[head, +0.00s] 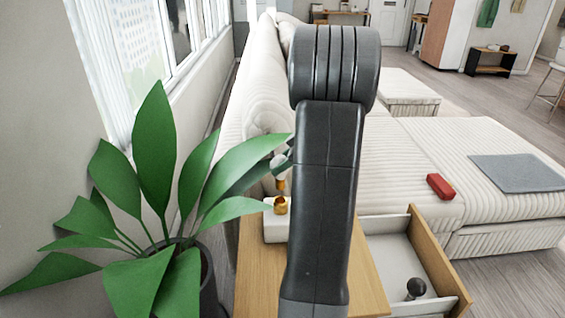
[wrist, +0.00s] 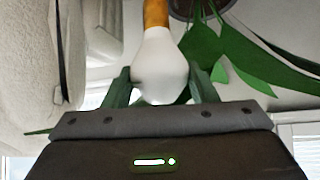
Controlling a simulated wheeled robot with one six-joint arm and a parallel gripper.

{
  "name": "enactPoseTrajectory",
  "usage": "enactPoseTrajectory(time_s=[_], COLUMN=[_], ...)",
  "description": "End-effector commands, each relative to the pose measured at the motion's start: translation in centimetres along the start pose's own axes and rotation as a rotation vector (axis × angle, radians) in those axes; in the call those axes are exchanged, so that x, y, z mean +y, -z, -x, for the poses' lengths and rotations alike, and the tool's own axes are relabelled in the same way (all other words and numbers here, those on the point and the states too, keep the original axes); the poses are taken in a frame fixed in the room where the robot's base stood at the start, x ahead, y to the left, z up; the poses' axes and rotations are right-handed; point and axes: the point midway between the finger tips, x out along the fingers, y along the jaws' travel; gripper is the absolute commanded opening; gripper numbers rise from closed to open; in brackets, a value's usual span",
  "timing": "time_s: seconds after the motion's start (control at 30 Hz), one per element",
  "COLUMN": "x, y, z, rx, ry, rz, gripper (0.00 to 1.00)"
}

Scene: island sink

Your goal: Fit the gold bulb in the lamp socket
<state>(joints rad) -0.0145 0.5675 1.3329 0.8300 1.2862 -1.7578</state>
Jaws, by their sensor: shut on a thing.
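My gripper (head: 283,162) is mostly hidden behind my own arm in the head view. In the wrist view, my gripper (wrist: 165,82) is shut on the gold bulb (wrist: 160,58), with one finger on each side of its white glass. Its gold base (wrist: 156,12) points away from the gripper. In the head view, the bulb's gold base (head: 280,185) points down just above the gold lamp socket (head: 281,204). A small gap seems to show between them. The socket sits on a white block (head: 274,228) on the wooden cabinet top, partly hidden by my arm.
A potted plant (head: 150,215) stands left of the wooden cabinet (head: 257,285), its leaves reaching near the socket. An open drawer (head: 392,262) at right holds a dark-based bulb (head: 415,288). A red box (head: 440,186) and a grey mat (head: 516,173) lie on the sofa (head: 420,150).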

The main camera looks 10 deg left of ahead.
Motion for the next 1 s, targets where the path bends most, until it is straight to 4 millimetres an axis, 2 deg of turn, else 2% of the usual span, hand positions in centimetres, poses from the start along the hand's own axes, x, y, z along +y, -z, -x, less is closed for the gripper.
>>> enactPoseTrajectory(time_s=[1.0], x=[0.0], y=[-1.9], z=[-1.9], rx=[0.0], ry=[0.0], rz=[0.0], gripper=[0.27])
